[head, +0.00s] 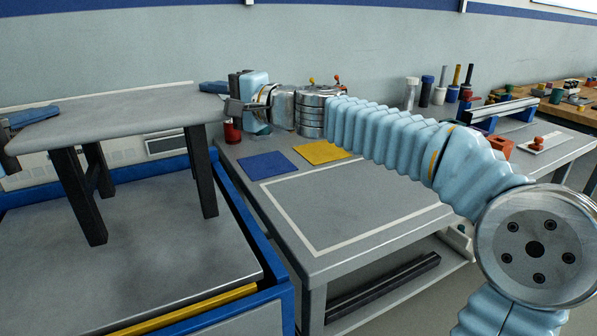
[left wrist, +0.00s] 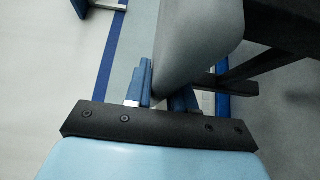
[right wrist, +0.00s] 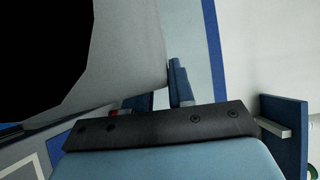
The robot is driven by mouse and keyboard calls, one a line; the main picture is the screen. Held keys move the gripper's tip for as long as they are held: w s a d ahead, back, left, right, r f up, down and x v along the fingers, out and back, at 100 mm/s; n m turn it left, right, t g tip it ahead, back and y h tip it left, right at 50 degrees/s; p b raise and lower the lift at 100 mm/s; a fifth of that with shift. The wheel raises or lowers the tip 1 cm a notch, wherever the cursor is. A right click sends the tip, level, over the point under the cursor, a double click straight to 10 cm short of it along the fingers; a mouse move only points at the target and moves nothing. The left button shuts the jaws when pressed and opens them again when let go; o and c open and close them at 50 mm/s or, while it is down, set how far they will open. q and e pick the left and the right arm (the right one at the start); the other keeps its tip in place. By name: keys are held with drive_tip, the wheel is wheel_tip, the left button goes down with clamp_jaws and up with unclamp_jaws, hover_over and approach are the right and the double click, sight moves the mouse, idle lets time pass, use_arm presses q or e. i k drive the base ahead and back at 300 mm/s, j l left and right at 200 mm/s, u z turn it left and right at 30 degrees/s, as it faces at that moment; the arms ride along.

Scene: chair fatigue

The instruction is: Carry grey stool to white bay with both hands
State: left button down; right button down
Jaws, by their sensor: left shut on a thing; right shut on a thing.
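The grey stool (head: 125,108) is at the left of the head view, upright, with a grey seat and black legs. It is over a grey, blue-edged platform (head: 160,260); I cannot tell whether its feet touch. My left gripper (head: 18,124) is shut on the seat's left edge, mostly cut off by the picture. My right gripper (head: 213,94) is shut on the seat's right edge. The wrist views show the seat edge between the left fingers (left wrist: 165,88) and the right fingers (right wrist: 160,92). The white bay (head: 294,235), a white-outlined rectangle on the grey table, is empty.
A blue square (head: 267,165) and a yellow square (head: 321,152) lie behind the bay. A red cylinder (head: 232,131) stands at the table's back left corner. Several bottles and tools stand farther right. The blue platform rim (head: 238,208) runs between stool and table.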

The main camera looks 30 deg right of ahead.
sight(379, 184)
drive_tip(key=l+z, duration=0.25)
drive_tip(key=l, duration=0.6)
drive_tip(key=l+z, duration=0.25)
drive_tip(key=l, duration=0.6)
